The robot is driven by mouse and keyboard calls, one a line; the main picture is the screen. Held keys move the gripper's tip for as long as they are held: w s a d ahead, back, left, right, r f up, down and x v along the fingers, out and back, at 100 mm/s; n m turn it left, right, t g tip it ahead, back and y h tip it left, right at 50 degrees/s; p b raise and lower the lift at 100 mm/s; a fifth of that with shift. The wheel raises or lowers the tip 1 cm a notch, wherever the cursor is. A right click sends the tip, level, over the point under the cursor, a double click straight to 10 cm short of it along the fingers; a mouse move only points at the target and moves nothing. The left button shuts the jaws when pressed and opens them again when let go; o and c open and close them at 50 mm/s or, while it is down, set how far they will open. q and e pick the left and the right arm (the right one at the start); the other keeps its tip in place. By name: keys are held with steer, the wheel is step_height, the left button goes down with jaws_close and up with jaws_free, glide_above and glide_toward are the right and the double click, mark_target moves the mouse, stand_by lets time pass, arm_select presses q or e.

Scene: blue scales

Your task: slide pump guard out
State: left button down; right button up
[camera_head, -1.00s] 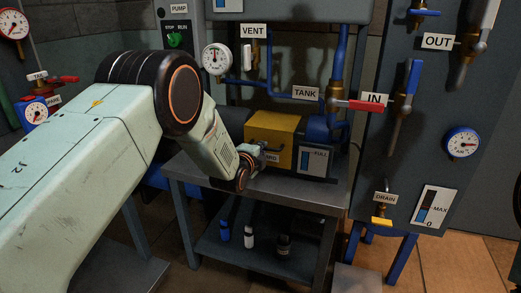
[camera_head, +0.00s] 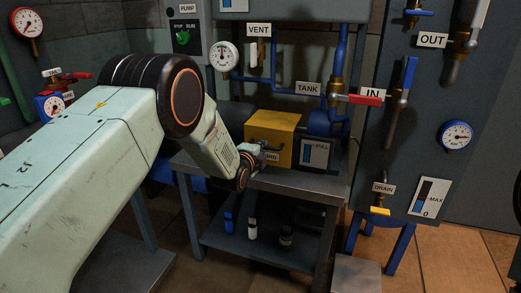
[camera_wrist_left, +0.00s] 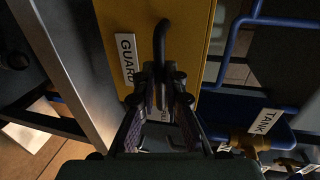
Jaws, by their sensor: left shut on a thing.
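The yellow pump guard (camera_head: 272,131) is a box on the grey steel bench (camera_head: 270,180), below the TANK label. My left gripper (camera_head: 261,153) is at the guard's front face, reached from the left. In the left wrist view the guard (camera_wrist_left: 190,50) fills the top middle, with a GUARD label (camera_wrist_left: 126,58) and a black bar handle (camera_wrist_left: 160,40). My left gripper's fingers (camera_wrist_left: 160,92) are closed around the near end of this handle. The pump behind the guard is mostly hidden. My right gripper is not in view.
Several small bottles (camera_head: 252,229) stand on the lower shelf. The bench top in front of the guard is narrow.

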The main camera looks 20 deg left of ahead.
arm_select(q)
steer(key=c, duration=1.4)
jaws_free()
steer(key=v, duration=1.2)
